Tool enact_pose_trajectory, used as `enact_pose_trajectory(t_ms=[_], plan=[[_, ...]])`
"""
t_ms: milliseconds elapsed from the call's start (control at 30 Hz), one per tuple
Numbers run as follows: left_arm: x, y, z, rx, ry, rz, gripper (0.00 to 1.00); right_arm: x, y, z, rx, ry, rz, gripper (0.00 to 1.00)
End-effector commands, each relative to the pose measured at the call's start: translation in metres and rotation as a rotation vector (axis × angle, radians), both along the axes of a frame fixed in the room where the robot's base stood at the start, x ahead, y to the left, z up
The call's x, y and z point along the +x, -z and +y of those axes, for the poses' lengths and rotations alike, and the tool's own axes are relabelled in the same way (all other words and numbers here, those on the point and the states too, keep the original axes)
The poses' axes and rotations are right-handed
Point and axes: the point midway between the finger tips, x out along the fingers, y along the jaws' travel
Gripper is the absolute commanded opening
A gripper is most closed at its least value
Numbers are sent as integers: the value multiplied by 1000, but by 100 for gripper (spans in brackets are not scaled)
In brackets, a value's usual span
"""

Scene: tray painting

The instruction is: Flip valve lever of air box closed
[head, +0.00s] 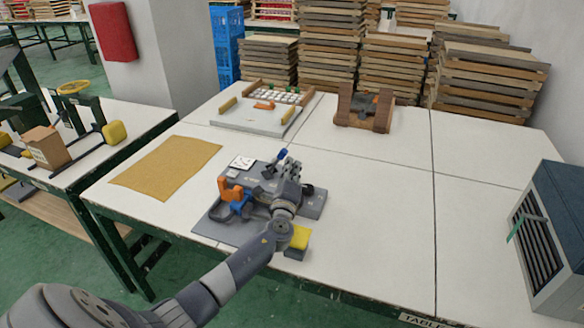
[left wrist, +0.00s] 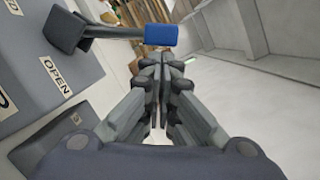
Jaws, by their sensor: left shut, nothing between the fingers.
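The grey air box (head: 240,172) sits on a grey base plate on the table, partly hidden behind my left arm. Its valve lever has a blue tip (head: 282,154). In the left wrist view the lever (left wrist: 115,32) sticks out to the right from a dark pivot on the box face, its blue grip (left wrist: 161,34) at the end. An "OPEN" label (left wrist: 56,76) is on the face below the lever. My left gripper (head: 294,167) is shut and empty beside the box. Its closed fingertips (left wrist: 161,62) show just below the blue grip, seemingly apart from it. My right gripper is not in view.
Orange and blue parts (head: 232,195) sit at the plate's left. A yellow block (head: 300,237) is near the front edge. A tan mat (head: 166,166), a white tray (head: 235,117) and a wooden fixture (head: 363,112) surround it. The table's right middle is clear.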

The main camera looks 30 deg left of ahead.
Motion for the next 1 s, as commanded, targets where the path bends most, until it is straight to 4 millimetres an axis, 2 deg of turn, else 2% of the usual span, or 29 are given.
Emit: enact_pose_trajectory(t_ms=[267, 1000], plan=[[0, -1, 0, -6, 0, -2, 0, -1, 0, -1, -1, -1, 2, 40], [-3, -15, 11, -155, -2, -39, 0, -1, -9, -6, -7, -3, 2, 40]])
